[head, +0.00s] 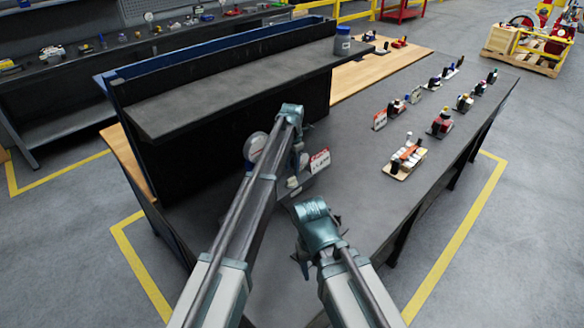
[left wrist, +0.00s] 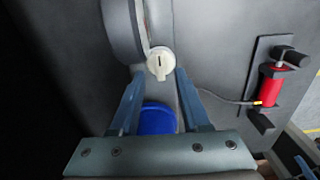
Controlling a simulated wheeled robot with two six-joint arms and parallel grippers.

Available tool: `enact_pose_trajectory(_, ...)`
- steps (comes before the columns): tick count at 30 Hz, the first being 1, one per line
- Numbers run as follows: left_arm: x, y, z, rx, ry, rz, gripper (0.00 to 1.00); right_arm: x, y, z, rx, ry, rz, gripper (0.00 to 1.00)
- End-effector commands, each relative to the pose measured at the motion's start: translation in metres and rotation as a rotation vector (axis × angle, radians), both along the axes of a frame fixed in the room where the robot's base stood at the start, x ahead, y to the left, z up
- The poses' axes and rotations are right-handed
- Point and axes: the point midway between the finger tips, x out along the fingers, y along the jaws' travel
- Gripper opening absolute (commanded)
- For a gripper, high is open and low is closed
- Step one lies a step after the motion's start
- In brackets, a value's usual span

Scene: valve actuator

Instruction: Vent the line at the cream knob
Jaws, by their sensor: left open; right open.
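The cream knob (left wrist: 160,63) shows in the left wrist view as a small round cap with a dark slot, beside the edge of a grey round housing (left wrist: 121,28). My left gripper (left wrist: 159,74) is open, with one finger to each side of the knob; I cannot tell whether either finger touches it. In the head view my left gripper (head: 298,166) points down beside the round gauge (head: 256,147) and largely hides the spot. My right gripper (head: 303,256) is open and empty, lower over the dark bench.
A blue round part (left wrist: 158,118) shows between my left fingers. A red cylinder (left wrist: 269,86) on a dark plate is to the right, with a thin line near it. Several small devices line the bench (head: 350,215) at right.

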Motion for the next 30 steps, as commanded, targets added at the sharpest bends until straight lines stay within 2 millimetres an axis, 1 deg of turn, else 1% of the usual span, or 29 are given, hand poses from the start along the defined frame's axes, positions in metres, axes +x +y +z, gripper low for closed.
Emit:
enact_pose_trajectory(1,0.000,0.000,0.017,0.000,0.000,0.000,0.46,0.000,0.000,0.017,0.000,0.000,0.000,0.57)
enact_pose_trajectory(12,0.000,0.000,0.075,0.000,0.000,0.000,0.46,0.000,0.000,0.075,0.002,0.000,-0.009,0.57)
enact_pose_trajectory(15,0.000,0.000,0.087,0.000,0.000,0.000,0.46,0.000,0.000,0.087,0.002,-0.001,-0.012,0.57)
enact_pose_trajectory(20,0.000,0.000,0.097,0.000,0.000,0.000,0.46,0.000,0.000,0.097,0.002,-0.001,-0.014,0.57)
enact_pose_trajectory(30,0.000,0.000,0.096,0.000,0.000,0.000,0.46,0.000,0.000,0.096,0.002,-0.001,-0.015,0.57)
